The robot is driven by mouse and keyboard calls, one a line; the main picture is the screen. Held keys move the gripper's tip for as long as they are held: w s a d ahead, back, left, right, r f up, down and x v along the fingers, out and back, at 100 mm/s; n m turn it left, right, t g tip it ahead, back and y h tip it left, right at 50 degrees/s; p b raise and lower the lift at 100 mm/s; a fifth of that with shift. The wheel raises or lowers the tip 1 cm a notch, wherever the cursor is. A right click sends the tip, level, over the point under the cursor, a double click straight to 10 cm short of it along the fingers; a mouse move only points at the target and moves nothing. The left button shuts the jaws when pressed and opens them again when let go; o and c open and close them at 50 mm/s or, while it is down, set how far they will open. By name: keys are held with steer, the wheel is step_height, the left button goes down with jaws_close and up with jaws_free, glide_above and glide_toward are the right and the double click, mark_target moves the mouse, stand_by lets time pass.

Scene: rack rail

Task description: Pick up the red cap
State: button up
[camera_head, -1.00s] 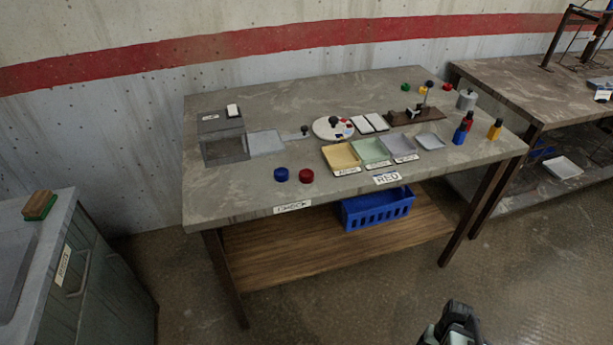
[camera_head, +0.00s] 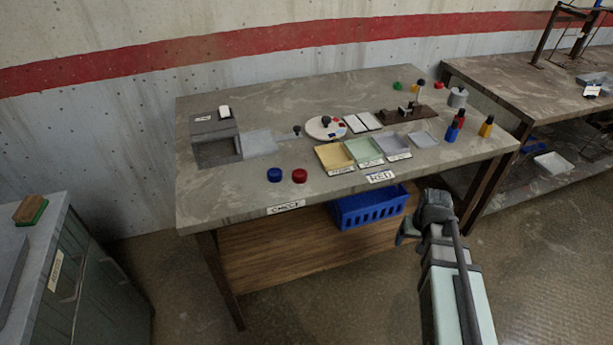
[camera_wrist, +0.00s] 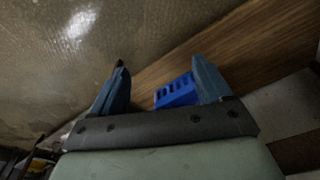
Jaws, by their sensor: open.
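A round red cap (camera_head: 300,175) sits on the table top near its front edge, just right of a similar blue cap (camera_head: 275,174). A smaller red piece (camera_head: 439,86) lies at the back right of the table, near a green one (camera_head: 397,86). My gripper (camera_wrist: 160,68) is open, with nothing between its fingers in the wrist view. In the head view my gripper (camera_head: 424,215) is in front of the table's front edge, right of and apart from the red cap. The red cap does not show in the wrist view.
A blue basket (camera_head: 368,208) stands on the wooden lower shelf, and also shows beyond the fingers in the wrist view (camera_wrist: 176,92). Coloured trays (camera_head: 333,157), bottles (camera_head: 452,131) and a grey box (camera_head: 214,140) stand on the table. The table's front left is clear.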

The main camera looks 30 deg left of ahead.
steer(key=w+a+r+n+t+y, duration=0.1)
steer(key=a+r+n, duration=0.2)
steer(key=a+r, duration=1.25)
steer(key=n+y, duration=0.2)
steer(key=n, duration=0.2)
glide_toward(300, 173)
steer(key=shift+x, duration=4.4)
steer(key=shift+s, duration=0.15)
steer(key=shift+c, duration=0.3)
steer(key=c, duration=0.8)
steer(key=shift+c, duration=0.2)
steer(key=shift+r, duration=0.15)
